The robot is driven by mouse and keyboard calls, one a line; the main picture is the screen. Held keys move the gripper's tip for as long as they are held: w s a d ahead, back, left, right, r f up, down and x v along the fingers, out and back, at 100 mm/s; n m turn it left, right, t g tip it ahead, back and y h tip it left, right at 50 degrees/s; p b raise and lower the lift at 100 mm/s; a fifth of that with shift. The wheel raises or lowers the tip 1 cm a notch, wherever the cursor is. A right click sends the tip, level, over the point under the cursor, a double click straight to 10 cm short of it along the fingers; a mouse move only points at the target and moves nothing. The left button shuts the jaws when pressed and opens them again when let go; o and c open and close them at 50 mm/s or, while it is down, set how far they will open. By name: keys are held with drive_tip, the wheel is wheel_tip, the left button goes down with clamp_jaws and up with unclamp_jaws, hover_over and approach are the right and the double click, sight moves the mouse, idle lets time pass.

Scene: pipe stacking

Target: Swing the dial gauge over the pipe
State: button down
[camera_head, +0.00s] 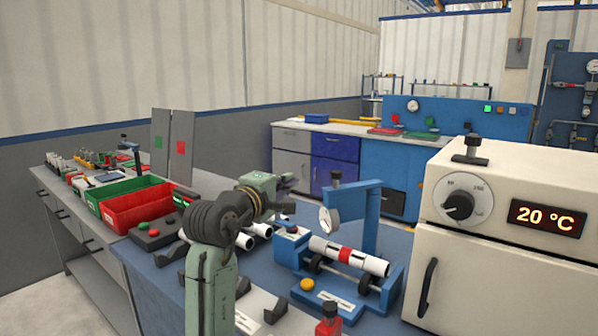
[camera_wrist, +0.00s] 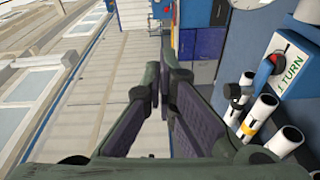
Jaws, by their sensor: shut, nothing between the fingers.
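The dial gauge (camera_head: 329,220) has a round white face and hangs from a blue arm on a blue post (camera_head: 371,222). In the head view it appears just above the left end of the pipe (camera_head: 370,262); I cannot tell whether it is directly over it. The pipe is white with a red band and lies on dark rollers on a blue stand (camera_head: 300,261). My gripper (camera_head: 287,183) is shut and empty, to the left of the gauge and apart from it. Its fingers (camera_wrist: 167,78) also show in the wrist view, where a dial edge (camera_wrist: 250,2) is cut off at the top.
Several white pipes (camera_wrist: 262,108) lie beside a blue box marked "1 TURN" (camera_wrist: 292,68) in the wrist view. Green (camera_head: 118,203) and red (camera_head: 140,208) bins stand at left. A cream oven (camera_head: 500,235) reading 20 °C blocks the right.

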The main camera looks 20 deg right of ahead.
sight(336, 174)
drive_tip(key=w+d+h+p, duration=0.1)
drive_tip(key=d+p, duration=0.3)
drive_tip(key=d, duration=0.4)
drive_tip(key=shift+w+d+r, duration=0.2)
drive_tip(key=shift+w+r, duration=0.05)
drive_tip(key=shift+w, duration=0.55)
drive_tip(key=s+p, duration=0.1)
drive_tip(key=s, duration=0.1)
drive_tip(key=s+d+p, duration=0.1)
drive_tip(key=s, duration=0.2)
drive_tip(key=shift+s+r, duration=0.1)
drive_tip(key=shift+s, duration=0.1)
drive_tip(key=shift+s+d+p, duration=0.3)
drive_tip(key=shift+s+p, duration=0.1)
drive_tip(key=shift+s, duration=0.25)
drive_tip(key=shift+s+d+p, duration=0.3)
drive_tip(key=shift+s+p, duration=0.05)
drive_tip(key=shift+s, duration=0.25)
